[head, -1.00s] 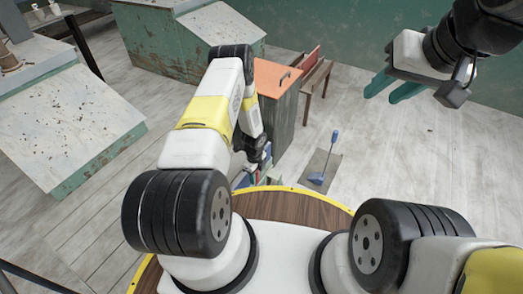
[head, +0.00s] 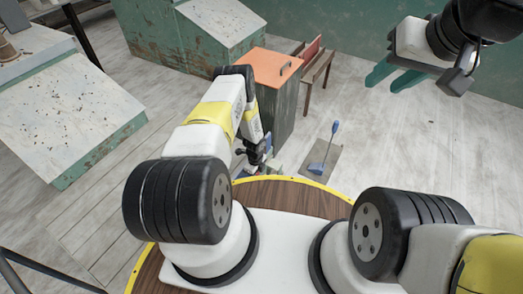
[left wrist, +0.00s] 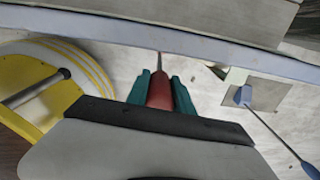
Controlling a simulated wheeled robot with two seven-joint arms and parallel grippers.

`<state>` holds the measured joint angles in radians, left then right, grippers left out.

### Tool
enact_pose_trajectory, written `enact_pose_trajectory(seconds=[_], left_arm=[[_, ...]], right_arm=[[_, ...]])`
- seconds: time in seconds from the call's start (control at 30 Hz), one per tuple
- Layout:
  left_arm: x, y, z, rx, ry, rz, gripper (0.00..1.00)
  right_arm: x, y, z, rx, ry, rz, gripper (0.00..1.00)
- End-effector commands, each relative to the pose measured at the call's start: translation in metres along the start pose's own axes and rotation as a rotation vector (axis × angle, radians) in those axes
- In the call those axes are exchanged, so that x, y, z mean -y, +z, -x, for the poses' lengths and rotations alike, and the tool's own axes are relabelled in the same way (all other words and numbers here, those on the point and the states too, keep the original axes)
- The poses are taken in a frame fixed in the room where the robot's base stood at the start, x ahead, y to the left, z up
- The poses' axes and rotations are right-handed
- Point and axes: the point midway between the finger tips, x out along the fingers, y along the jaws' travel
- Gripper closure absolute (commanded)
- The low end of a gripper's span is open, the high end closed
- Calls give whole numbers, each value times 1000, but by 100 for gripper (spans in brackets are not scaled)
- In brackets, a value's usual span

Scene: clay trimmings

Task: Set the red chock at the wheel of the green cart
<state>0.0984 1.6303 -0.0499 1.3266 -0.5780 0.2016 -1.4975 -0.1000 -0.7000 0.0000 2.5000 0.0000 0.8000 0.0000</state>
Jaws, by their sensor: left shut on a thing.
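In the left wrist view, my left gripper (left wrist: 160,92) has its teal fingers closed on the sides of a red piece (left wrist: 160,90), which looks like the red chock. My right gripper (head: 392,78) is raised at the upper right, teal fingers apart and empty. I cannot clearly pick out the green cart or its wheel. A long grey-blue bar (left wrist: 110,33) crosses beyond the held piece.
A dark cabinet with an orange top (head: 268,67) stands beyond my left arm, with a wooden bench (head: 315,72) behind. A blue long-handled tool (head: 318,167) stands on a grey mat (head: 331,163). Green worn blocks stand left. Floor at right is clear.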

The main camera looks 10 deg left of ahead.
Motion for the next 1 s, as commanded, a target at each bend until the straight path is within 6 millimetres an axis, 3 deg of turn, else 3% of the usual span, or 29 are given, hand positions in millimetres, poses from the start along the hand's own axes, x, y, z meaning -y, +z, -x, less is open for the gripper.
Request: enact_pose_trajectory(seconds=[0.8, 0.83, 0.93, 1.0], left_arm=[[1, 0, -6, 0, -3, -1, 100], [1, 0, -6, 0, -3, -1, 68], [1, 0, -6, 0, -2, -1, 48], [1, 0, -6, 0, -2, -1, 47]], right_arm=[[0, 0, 0, 0, 0, 0, 64], [0, 0, 0, 0, 0, 0, 64], [0, 0, 0, 0, 0, 0, 64], [0, 0, 0, 0, 0, 0, 64]])
